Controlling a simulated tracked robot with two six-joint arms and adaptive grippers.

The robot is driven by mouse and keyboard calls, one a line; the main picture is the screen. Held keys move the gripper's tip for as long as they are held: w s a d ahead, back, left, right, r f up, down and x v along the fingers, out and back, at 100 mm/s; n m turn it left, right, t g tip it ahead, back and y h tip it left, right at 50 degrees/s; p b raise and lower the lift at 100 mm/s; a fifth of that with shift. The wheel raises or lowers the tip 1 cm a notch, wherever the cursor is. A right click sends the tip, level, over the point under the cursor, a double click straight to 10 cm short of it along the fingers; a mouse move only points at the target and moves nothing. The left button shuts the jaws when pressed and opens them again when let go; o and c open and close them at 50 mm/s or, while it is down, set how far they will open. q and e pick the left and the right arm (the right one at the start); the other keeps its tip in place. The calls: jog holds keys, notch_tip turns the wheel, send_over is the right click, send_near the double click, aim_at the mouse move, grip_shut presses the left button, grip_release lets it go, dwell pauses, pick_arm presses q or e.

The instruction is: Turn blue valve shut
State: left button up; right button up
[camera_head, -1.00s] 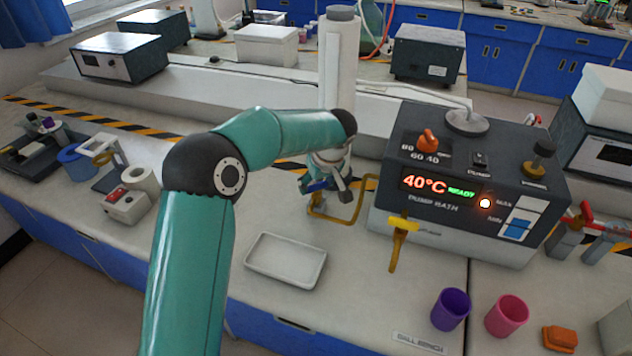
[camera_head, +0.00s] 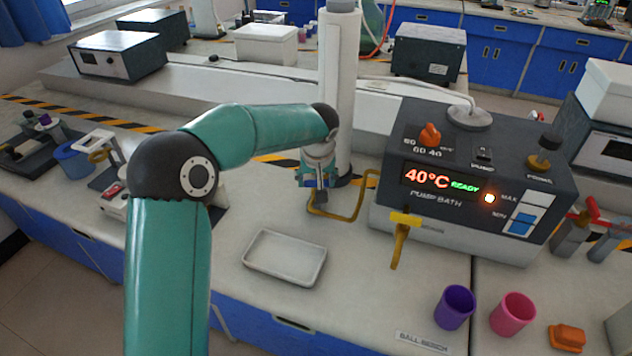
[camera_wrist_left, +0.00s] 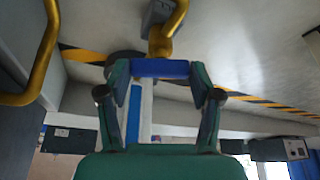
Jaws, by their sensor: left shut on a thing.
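The blue valve handle (camera_wrist_left: 160,68) is a short flat bar, seen crosswise between my fingers in the left wrist view. It sits at the end of a yellow pipe (camera_head: 351,216) on the bench, left of the pump bath. My left gripper (camera_head: 318,179) reaches down over the valve from the left and is shut on the handle, one finger at each end. In the head view the gripper hides most of the handle, so its exact angle to the pipe is hard to tell there. My right gripper is in neither view.
The pump bath (camera_head: 455,195) stands close to the right, its display reading 40°C READY. A yellow-handled tap (camera_head: 402,235) is on its front. A white tray (camera_head: 285,258) lies in front of the valve. A tall white column (camera_head: 338,90) stands just behind it.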

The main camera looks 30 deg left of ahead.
pick_arm(q)
jog(key=shift+a+r+m+t+h+p, duration=0.1)
jog(key=shift+m+t+h+p, duration=0.2)
jog(key=shift+m, duration=0.85)
jog(key=shift+a+m+t+h+p, duration=0.1)
jog(key=shift+m+h+p, duration=0.25)
jog(key=shift+m, duration=0.8)
jog(key=shift+d, duration=0.1)
jog(key=o, duration=1.1)
jog(key=shift+o, duration=0.2)
jog(key=v, duration=1.1)
jog(key=shift+s+r, duration=0.2)
jog(key=shift+r, duration=0.2)
